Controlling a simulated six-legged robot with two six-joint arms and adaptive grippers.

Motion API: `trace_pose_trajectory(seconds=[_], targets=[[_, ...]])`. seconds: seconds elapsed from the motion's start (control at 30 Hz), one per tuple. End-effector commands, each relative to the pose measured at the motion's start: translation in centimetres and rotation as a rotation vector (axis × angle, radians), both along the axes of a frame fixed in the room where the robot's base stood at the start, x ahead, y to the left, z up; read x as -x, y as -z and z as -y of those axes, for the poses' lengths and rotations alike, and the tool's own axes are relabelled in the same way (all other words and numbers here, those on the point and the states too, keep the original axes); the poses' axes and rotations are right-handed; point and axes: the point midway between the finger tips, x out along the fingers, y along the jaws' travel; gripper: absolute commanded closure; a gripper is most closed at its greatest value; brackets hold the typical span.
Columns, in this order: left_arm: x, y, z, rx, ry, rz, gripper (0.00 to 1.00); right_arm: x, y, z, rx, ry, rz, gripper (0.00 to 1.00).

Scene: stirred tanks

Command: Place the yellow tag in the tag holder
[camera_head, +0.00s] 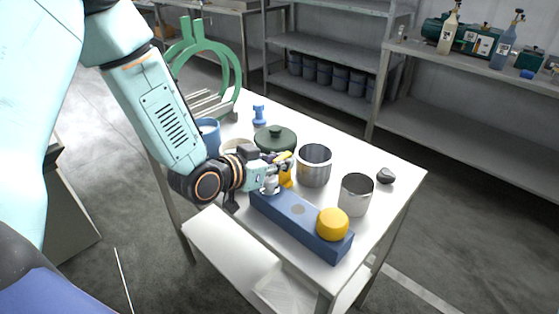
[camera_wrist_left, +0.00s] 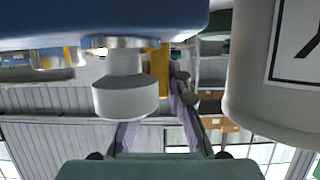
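A small yellow piece (camera_head: 286,179), which may be the yellow tag, stands behind the left end of a long blue block (camera_head: 312,227). Yellow also shows in the left wrist view (camera_wrist_left: 159,72). My left gripper (camera_head: 283,161) is at the top of this yellow piece; its fingers (camera_wrist_left: 164,110) are partly hidden by a grey knob (camera_wrist_left: 125,97). I cannot tell whether they close on the yellow. The block carries a round yellow cap (camera_head: 332,224) at its right end. I cannot make out which thing is the tag holder. My right gripper is out of view.
A green ring stand (camera_head: 238,72) is at the back left.

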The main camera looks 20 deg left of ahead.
Motion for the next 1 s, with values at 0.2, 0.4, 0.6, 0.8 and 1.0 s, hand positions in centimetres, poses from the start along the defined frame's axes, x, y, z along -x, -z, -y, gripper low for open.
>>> trace_pose_trajectory(seconds=[0.2,0.4,0.6,0.8,1.0], targets=[[0.0,-0.1,0.0,0.000,0.000,0.000,0.63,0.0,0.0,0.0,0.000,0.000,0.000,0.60],[0.0,-0.1,0.0,0.000,0.000,0.000,0.63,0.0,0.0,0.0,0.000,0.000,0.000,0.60],[0.1,-0.6,-0.1,0.001,-0.002,-0.001,0.63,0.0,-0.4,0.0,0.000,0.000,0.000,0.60],[2.0,-1.4,-0.9,0.006,-0.006,-0.003,0.63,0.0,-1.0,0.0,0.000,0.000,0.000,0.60],[3.8,-2.3,-1.6,0.005,-0.005,-0.002,0.63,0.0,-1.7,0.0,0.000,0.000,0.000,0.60]])
